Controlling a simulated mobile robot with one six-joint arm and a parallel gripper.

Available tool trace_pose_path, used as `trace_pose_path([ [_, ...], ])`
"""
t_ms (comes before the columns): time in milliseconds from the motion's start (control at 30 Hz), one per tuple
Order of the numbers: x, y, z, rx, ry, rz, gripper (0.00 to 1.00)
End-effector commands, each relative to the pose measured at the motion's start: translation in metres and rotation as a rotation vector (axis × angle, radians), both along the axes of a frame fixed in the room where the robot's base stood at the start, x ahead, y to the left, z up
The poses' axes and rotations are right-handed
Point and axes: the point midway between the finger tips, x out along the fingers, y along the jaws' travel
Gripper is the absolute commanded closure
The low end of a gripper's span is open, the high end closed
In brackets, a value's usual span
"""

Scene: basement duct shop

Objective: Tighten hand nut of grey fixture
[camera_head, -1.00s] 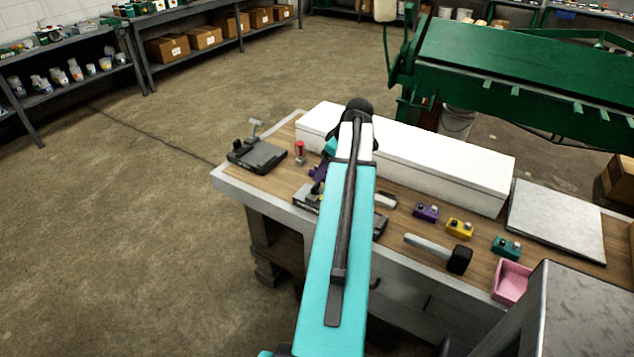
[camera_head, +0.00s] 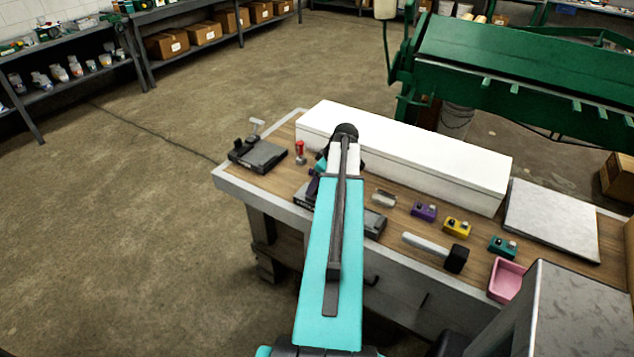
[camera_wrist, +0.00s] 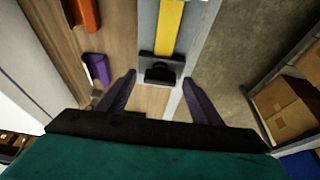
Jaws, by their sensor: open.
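Two dark grey fixtures show on the bench in the head view. One fixture (camera_head: 262,156), with an upright lever, lies at the far left corner. The other fixture (camera_head: 375,223) is largely hidden behind my arm. I cannot tell which one the task means, and no hand nut is clearly visible. In the wrist view my gripper (camera_wrist: 160,76) is open, with its two dark purple fingers apart. Between and just beyond the fingertips is a black block (camera_wrist: 162,72) at the end of a yellow strip (camera_wrist: 169,28). I see nothing held. In the head view my arm hides most of the gripper.
A long white box (camera_head: 420,160) lies along the bench's back. A small red object (camera_head: 299,150) stands near the left fixture. Purple (camera_head: 424,210), yellow (camera_head: 457,226) and teal (camera_head: 503,245) blocks, a mallet (camera_head: 455,259) and a pink tray (camera_head: 507,279) lie right of my arm.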

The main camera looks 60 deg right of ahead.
Motion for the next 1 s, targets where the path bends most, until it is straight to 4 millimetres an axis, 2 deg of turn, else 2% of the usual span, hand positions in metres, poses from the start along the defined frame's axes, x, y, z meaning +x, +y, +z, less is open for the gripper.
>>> trace_pose_path([
  [367,0.0013,0.0,-0.0025,-0.001,0.0,0.001,0.41],
  [600,0.0013,0.0001,-0.0024,0.0,0.0,0.001,0.79],
  [633,0.0012,0.0001,-0.0024,0.0,0.0,0.001,0.82],
  [1000,0.0014,0.0017,-0.0036,0.0,0.0,-0.037,0.82],
])
